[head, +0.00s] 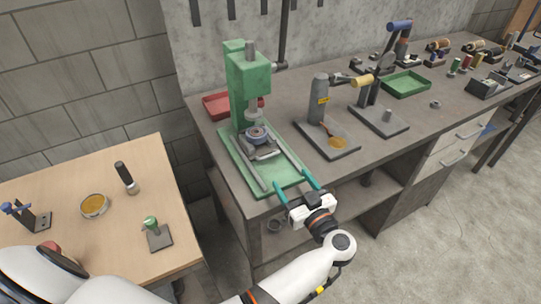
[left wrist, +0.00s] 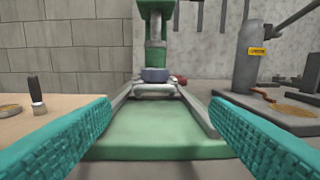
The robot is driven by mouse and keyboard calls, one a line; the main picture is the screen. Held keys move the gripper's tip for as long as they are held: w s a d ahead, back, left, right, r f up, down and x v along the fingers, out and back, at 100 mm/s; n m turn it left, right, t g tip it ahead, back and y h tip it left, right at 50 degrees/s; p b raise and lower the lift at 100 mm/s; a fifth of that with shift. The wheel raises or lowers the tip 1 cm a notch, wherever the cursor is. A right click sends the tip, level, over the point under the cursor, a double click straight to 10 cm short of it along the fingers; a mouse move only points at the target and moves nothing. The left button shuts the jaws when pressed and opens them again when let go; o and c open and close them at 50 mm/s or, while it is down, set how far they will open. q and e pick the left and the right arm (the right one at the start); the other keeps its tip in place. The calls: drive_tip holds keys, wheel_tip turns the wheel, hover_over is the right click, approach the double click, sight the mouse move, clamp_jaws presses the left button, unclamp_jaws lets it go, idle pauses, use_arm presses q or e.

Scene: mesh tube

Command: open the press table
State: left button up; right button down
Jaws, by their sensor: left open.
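The green press (head: 249,85) stands on the dark workbench, with a green base plate (head: 236,160) and two grey rails running toward the front edge. Its sliding table (head: 263,151) sits at the back of the rails under the ram, with a round grey part (head: 257,134) on it. The table also shows in the left wrist view (left wrist: 154,88), straight ahead. My left gripper (head: 296,186) is open and empty at the front end of the press base. Its teal fingers (left wrist: 170,140) lie wide apart on both sides of the base in the left wrist view. My right gripper is not seen.
A grey post tool (head: 318,100) on a flat base stands right of the press. A red tray (head: 218,104) lies behind the press, and a green tray (head: 405,84) farther right. A wooden table (head: 95,200) with small tools is at the left.

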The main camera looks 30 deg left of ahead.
sight(270, 156)
use_arm(q)
drive_tip(key=shift+a+f, duration=0.15)
drive_tip(key=shift+w+a+g, duration=0.1)
drive_tip(key=shift+a+g, duration=0.2)
drive_tip(key=p+x, duration=0.1)
drive_tip(key=x, duration=1)
